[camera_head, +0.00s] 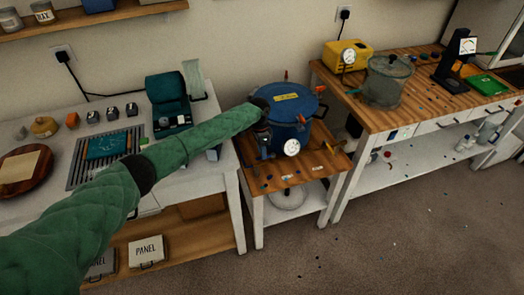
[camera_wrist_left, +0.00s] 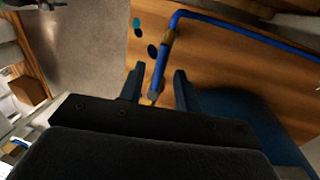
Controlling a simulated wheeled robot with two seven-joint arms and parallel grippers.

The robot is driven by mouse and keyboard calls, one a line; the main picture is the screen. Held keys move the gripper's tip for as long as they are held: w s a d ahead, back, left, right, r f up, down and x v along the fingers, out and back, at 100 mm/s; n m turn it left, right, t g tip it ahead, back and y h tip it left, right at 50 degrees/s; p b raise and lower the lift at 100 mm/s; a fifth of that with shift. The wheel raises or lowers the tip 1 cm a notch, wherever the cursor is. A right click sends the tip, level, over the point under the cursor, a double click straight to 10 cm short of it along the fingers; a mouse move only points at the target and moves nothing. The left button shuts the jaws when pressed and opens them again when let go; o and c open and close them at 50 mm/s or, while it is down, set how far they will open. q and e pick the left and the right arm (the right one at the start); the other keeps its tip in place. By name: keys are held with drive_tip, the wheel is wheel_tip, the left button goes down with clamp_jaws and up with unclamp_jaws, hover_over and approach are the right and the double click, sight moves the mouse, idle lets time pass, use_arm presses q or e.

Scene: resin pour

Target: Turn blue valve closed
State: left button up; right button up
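The blue pressure pot (camera_head: 290,125) with a dark blue lid stands on the small wooden-topped stand. My left arm in its green sleeve reaches to the pot's left side, with my left gripper (camera_head: 264,140) dark and small there. In the left wrist view the blue valve lever (camera_wrist_left: 160,68) runs down from a brass fitting (camera_wrist_left: 168,37). My left gripper (camera_wrist_left: 157,82) has its two fingers apart on either side of the lever, with gaps visible. The head view does not show the lever clearly. My right gripper is in neither view.
A white-faced gauge (camera_head: 291,148) sits on the pot's front. A blue hose (camera_wrist_left: 245,36) bends away from the fitting. A white bench (camera_head: 215,165) stands left and a wooden-topped workbench (camera_head: 425,108) right. Carpet in front is open, with small scattered bits.

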use_arm(q)
drive_tip(key=shift+s+f, duration=0.1)
drive_tip(key=shift+f, duration=0.55)
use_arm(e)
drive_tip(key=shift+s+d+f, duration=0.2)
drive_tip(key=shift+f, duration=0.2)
use_arm(q)
clamp_jaws()
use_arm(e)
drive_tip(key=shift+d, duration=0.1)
